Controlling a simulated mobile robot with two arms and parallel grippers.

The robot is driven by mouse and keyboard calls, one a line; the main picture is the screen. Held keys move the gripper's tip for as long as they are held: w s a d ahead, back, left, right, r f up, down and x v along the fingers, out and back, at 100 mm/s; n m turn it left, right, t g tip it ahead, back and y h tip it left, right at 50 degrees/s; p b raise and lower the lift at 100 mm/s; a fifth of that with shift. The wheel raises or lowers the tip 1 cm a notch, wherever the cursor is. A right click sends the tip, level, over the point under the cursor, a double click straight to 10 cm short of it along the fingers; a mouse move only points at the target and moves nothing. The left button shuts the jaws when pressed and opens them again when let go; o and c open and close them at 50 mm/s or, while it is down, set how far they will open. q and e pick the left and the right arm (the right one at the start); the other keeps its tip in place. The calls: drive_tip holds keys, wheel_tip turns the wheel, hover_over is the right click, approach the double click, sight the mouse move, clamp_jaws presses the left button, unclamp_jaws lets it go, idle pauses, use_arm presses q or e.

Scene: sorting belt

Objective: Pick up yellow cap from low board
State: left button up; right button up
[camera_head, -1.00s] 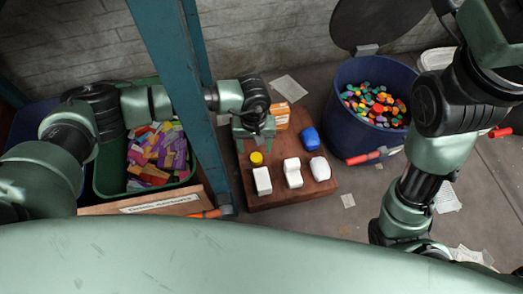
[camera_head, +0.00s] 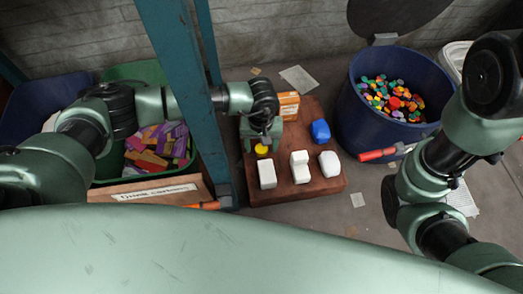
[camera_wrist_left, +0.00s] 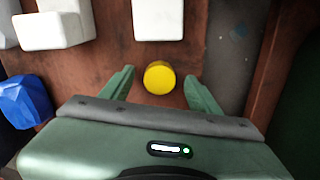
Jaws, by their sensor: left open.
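The yellow cap (camera_head: 262,149) lies on the low brown board (camera_head: 300,193), near its left side. In the left wrist view the yellow cap (camera_wrist_left: 159,77) sits between the two open fingers of my left gripper (camera_wrist_left: 159,86), with a gap to each side. In the head view my left gripper (camera_head: 262,139) is just behind the cap, over the board. Whether the fingers are down at the cap's height is hard to tell. My right gripper is not visible; only parts of the right arm show.
White blocks (camera_head: 267,175) stand in front of the cap. A blue piece (camera_head: 320,131) and an orange box (camera_head: 289,105) are also on the board. A teal post (camera_head: 181,90) rises left of the board. A blue bin (camera_head: 352,105) of colourful caps stands right, a green bin (camera_head: 107,171) left.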

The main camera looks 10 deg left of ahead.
use_arm(q)
clamp_jaws()
drive_tip(key=shift+r, duration=0.2)
